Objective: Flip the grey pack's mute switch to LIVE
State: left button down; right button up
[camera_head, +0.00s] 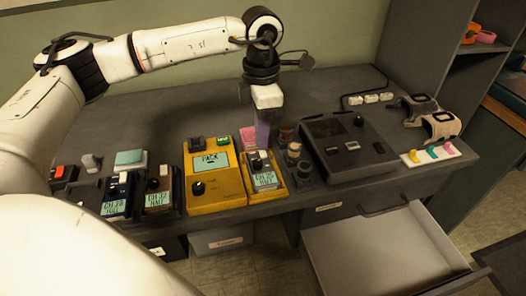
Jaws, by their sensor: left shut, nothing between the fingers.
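Several small radio packs with lit screens stand along the front of the dark desk. One pack with a grey face (265,180) sits in a yellow holder right of the large yellow unit; it looks like the grey pack. A dark blue pack (115,208) and a brownish pack (159,200) stand further left. My left gripper (262,146) points down at the top end of the grey-faced pack. Its fingers are shut and empty. I cannot tell whether they touch the pack. The mute switch and its position are too small to make out. My right gripper is not in view.
A large yellow unit (217,188) with a knob stands close on the left. Small dark cylinders (293,152) and a black console (345,150) stand close on the right. An open drawer (385,250) juts out below the desk. The desk's back left is clear.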

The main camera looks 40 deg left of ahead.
pick_arm(q)
jog(key=shift+f+b, duration=0.4)
jog(key=shift+f, duration=0.2)
dwell(0.3)
jog(key=shift+r+p, duration=2.6)
jog(key=shift+r, duration=0.95)
